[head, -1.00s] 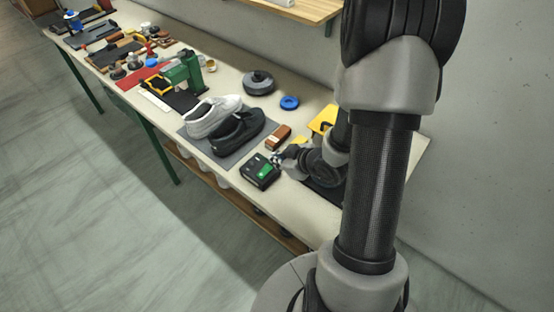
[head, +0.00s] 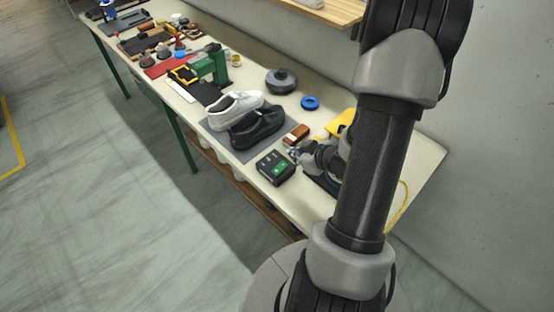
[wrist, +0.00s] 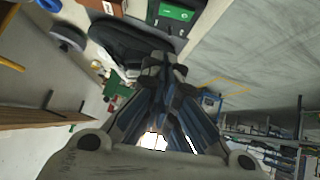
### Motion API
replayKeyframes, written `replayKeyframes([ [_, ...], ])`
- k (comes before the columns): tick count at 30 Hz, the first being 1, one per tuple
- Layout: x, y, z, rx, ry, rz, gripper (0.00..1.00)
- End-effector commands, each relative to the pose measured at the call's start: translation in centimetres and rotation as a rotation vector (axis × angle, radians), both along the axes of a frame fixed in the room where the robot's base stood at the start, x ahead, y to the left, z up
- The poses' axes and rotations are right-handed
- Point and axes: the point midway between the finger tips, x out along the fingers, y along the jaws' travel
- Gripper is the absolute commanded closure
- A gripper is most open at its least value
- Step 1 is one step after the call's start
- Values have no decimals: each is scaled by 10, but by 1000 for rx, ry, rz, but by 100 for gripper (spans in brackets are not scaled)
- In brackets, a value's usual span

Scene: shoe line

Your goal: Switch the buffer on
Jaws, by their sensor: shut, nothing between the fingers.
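A black box with a green panel (head: 276,168) sits near the front edge of the bench in the head view. It also shows at the top of the wrist view (wrist: 172,14), cut by the frame edge. I cannot tell whether the green panel is a switch or whether it is lit. My gripper (head: 295,154) is close to the box's right side, partly hidden by my arm. In the wrist view my gripper (wrist: 163,66) is shut and empty, with its fingertips apart from the box in the picture. Whether it touches the box cannot be told.
A white shoe (head: 234,106) and a black shoe (head: 257,127) stand on a grey mat left of the box. A brown block (head: 297,133), a blue ring (head: 310,103) and a grey round thing (head: 281,81) lie behind. A wall stands close at the right.

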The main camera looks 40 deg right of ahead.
Motion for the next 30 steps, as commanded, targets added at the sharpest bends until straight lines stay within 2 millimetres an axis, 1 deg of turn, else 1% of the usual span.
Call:
replayKeyframes([
  [5, 2, 0, -2, 0, 0, 1, 100],
  [8, 9, 0, -9, 1, 1, 3, 100],
  [11, 21, 0, -22, 1, 1, 5, 100],
  [21, 72, -4, -72, 1, 1, 4, 100],
  [22, 74, -5, -77, 1, 2, 3, 100],
  [24, 72, -7, -89, 3, 3, -1, 100],
  [27, 72, -9, -100, 1, 2, 0, 100],
  [30, 72, -10, -107, 1, 0, 1, 100],
])
